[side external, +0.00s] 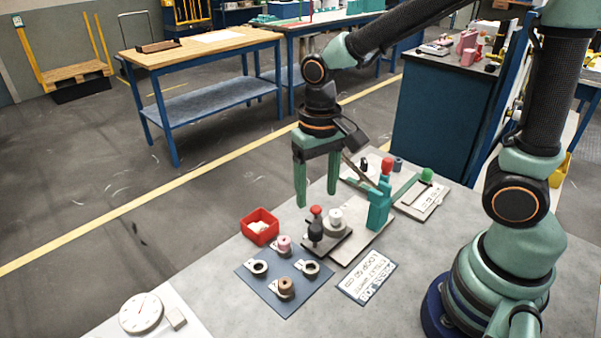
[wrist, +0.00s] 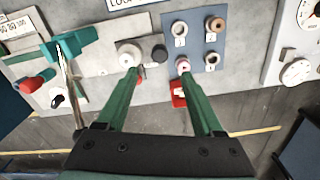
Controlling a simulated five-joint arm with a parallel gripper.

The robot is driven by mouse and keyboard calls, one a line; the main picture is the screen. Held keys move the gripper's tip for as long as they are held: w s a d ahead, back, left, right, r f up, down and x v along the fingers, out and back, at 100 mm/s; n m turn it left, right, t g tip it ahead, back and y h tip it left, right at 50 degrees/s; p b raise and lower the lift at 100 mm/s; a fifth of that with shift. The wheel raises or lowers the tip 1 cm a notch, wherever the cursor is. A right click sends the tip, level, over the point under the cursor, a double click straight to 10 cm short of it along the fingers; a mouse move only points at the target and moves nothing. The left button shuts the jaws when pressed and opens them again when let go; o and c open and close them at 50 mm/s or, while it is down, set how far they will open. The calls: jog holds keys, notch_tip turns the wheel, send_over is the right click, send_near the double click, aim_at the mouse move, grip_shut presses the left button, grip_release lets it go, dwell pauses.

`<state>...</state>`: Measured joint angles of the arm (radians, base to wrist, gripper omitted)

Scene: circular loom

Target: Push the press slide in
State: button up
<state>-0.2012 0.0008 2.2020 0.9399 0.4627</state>
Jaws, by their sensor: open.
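My gripper (side external: 317,198) is open and empty, pointing down, with its two green fingers well apart. Its fingertips appear to be above the work surface, near the red-topped black post (side external: 316,229). In the wrist view my gripper (wrist: 160,74) has its left fingertip in front of a red piece beside the white spool (wrist: 130,55). The spool also shows in the side view (side external: 335,220). A teal upright (side external: 378,206) with a red top stands just right of that small fixture. I cannot tell for certain which part is the press slide.
A blue mat (side external: 283,300) holds several numbered rings and spools. A red bin (side external: 260,226) stands behind it. A printed card (side external: 367,278) lies in front of the fixture.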

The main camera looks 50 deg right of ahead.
aim_at(315, 227)
notch_tip(315, 227, down, 9)
jog(key=shift+f, duration=0.1)
dwell(0.4)
grip_shut()
dwell(1.3)
